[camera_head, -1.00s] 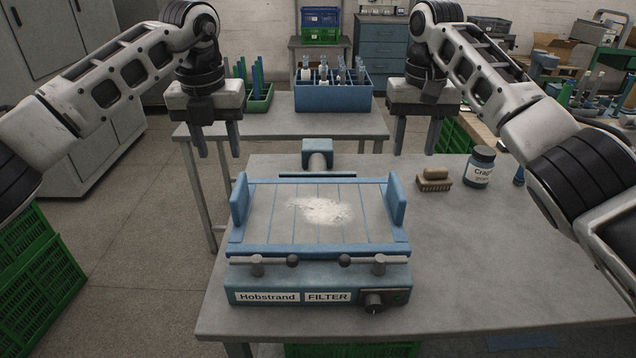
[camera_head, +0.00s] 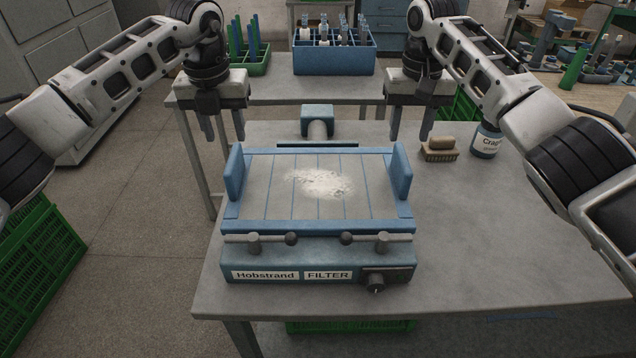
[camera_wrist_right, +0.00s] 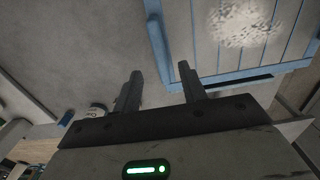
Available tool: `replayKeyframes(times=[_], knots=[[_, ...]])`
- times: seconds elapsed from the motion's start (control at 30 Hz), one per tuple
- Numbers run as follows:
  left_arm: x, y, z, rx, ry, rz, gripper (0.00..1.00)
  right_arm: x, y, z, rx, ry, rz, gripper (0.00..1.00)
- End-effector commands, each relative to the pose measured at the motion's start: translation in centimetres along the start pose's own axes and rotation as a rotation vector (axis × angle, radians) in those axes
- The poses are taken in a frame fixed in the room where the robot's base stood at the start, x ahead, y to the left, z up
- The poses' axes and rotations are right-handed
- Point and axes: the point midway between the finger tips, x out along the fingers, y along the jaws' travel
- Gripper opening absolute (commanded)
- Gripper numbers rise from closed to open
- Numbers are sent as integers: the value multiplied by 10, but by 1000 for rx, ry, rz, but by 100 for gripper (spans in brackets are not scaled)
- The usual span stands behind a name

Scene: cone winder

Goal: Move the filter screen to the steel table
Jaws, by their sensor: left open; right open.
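The filter screen (camera_head: 270,206) is a flat grey panel with blue stripes, a blue frame and a raised blue handle at each side. White powder (camera_head: 319,183) lies on it. It sits on the blue filter machine (camera_head: 330,259) labelled "Hobstrand FILTER", with two lever clamps at its front. My left gripper (camera_head: 225,125) is open and empty, above and behind the screen's left handle. My right gripper (camera_head: 410,125) is open and empty, above and behind the right handle. In the right wrist view, my right fingers (camera_wrist_right: 160,84) are apart, and the screen's edge (camera_wrist_right: 158,52) shows beyond them.
The machine stands on a grey table (camera_head: 500,240) with free room to its right. A brush (camera_head: 439,150) and a labelled jar (camera_head: 486,141) stand at its back right. A second table (camera_head: 270,92) behind holds a blue bottle crate (camera_head: 334,63) and a green rack (camera_head: 249,65). Green crates (camera_head: 40,250) stand at left.

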Motion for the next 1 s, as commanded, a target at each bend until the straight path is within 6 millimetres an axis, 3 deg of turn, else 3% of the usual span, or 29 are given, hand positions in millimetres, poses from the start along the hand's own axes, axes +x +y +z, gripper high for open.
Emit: replayKeyframes(times=[0.3, 0.5, 0.97, 1.0], knots=[[63, 0, 0, 0, 2, 0, 42, 63, 0, 0, 1, -3, 0, 42], [88, -1, 0, 0, 0, -1, 42, 88, 0, 0, 0, -1, 0, 42], [97, 0, 0, 1, -1, 0, 42, 97, 0, 0, 0, 1, -1, 42], [97, 0, 0, 1, -1, 0, 31, 97, 0, 0, 0, 1, -1, 31]])
